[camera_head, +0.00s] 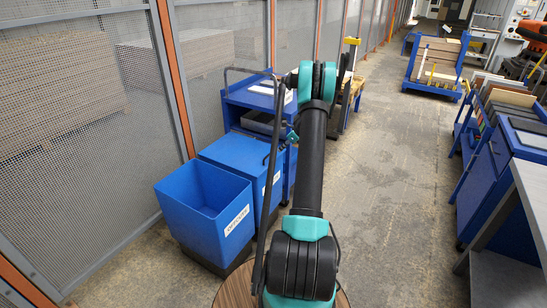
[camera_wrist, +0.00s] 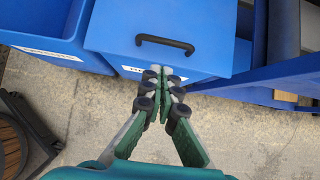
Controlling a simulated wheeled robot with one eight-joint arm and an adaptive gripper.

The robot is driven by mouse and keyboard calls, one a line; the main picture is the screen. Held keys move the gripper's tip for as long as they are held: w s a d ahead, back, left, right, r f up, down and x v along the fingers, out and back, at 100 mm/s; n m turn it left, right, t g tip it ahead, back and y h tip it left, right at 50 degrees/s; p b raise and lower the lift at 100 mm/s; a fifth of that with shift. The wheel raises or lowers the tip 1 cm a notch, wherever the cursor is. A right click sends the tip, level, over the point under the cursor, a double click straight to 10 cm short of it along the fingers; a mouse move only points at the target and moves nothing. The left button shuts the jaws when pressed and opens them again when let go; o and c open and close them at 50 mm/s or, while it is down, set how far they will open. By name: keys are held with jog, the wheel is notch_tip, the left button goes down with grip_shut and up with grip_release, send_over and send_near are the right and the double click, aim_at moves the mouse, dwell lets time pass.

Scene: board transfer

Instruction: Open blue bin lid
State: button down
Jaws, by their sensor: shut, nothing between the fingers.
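The blue bin lid (camera_wrist: 210,25) is flat and closed on its bin, with a black bar handle (camera_wrist: 165,41) across it in the wrist view. My gripper (camera_wrist: 163,73) is shut and empty, in front of the bin's front edge and below the handle in the picture. It appears apart from the handle and partly covers the bin's white label (camera_wrist: 137,70). In the head view the lidded blue bin (camera_head: 228,152) stands behind an open one, and my arm hides part of its right side.
An open, empty-looking blue bin (camera_head: 190,205) stands at the front left, beside the lidded one. A blue shelf cart (camera_head: 236,97) is behind. A mesh fence (camera_head: 60,150) runs along the left. Blue carts (camera_head: 500,165) line the right; the concrete floor (camera_head: 395,200) between is clear.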

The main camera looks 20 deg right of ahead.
aim_at(268, 161)
jog(key=x, duration=1)
jog(key=shift+d, duration=0.1)
